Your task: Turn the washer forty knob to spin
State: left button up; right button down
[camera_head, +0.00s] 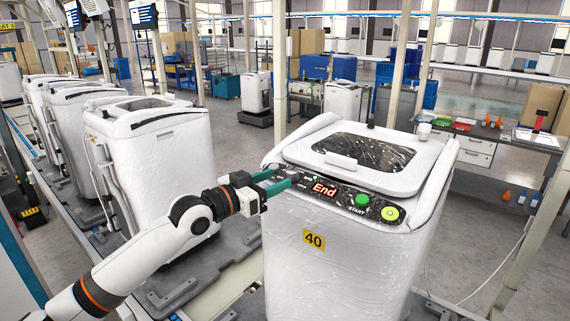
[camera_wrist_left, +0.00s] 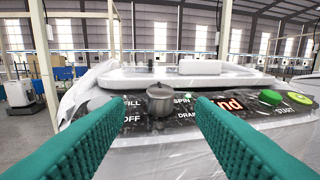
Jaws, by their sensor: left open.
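The washer (camera_head: 330,262) with the yellow 40 label (camera_head: 314,240) stands in front of me, wrapped in clear film. Its panel has a red display (camera_head: 325,189) reading "End" and a green START button (camera_head: 362,200). In the left wrist view a round silver knob (camera_wrist_left: 160,98) sits among the labels FILL, OFF, SPIN (camera_wrist_left: 181,99) and DRAIN. Which label it points to is unclear. My left gripper (camera_head: 281,181) is open at the panel's left end, its green fingers on either side of the knob, with gaps visible. In the head view the fingers hide the knob. My right gripper is out of view.
Other wrapped washers (camera_head: 160,150) stand in a line on the left. A workbench (camera_head: 478,150) with small items is at the right. A slanted pale post (camera_head: 535,225) rises right of the washer. The washer's lid (camera_head: 420,180) is closed behind the panel.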

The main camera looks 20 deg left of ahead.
aim_at(288, 173)
pick_arm(q)
jog(key=p+x, duration=0.1)
jog(key=x, duration=0.3)
jog(key=shift+r, duration=0.1)
jog(key=shift+c, duration=0.4)
